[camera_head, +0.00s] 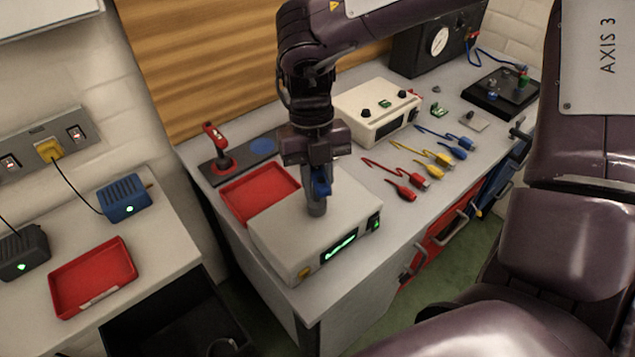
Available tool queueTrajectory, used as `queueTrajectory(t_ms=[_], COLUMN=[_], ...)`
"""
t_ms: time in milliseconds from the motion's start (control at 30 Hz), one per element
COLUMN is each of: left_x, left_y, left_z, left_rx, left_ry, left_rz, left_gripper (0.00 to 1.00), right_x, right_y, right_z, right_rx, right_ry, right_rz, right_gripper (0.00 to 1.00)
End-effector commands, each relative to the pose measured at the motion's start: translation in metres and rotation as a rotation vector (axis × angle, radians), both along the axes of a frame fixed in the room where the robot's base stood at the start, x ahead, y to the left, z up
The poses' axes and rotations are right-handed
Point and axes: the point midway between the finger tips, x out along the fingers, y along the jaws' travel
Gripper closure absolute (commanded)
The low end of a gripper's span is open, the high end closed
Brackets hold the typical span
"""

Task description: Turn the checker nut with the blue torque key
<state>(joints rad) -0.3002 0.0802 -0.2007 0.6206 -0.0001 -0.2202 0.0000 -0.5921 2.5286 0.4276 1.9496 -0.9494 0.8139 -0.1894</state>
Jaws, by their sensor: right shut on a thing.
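The checker (275,238) is a pale box with a lit green display on its front, at the near end of the bench. My right gripper (319,178) points down over its top and is shut on the blue torque key (322,187). A grey cylindrical end (316,207) below the key's blue part reaches down to the checker's top. The checker nut is hidden or cannot be told apart there. The key looks upright. My left gripper is not in view.
A dark rack (232,164) holds a red key (217,145) beside an empty blue spot (263,146). A red tray (245,202) lies behind the checker. Coloured leads (422,160) and a cream instrument (367,105) occupy the bench to the right. A second red tray (92,275) lies on the left bench.

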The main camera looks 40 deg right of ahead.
Motion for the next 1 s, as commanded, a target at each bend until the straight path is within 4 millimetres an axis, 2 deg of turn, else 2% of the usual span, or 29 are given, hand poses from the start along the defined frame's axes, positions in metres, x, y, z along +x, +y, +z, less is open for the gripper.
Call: queueTrajectory(t_ms=[700,1000], left_x=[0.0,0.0], left_y=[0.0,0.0], left_z=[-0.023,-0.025], left_rx=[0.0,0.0], left_ry=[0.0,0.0], left_rz=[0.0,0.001], left_gripper=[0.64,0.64], right_x=[0.0,0.0], right_y=[-0.001,-0.001], right_z=[-0.001,0.0], right_rx=[-0.002,-0.003], right_ry=[-0.001,0.0], right_rz=[-0.294,-0.345], right_gripper=[1.0,1.0])
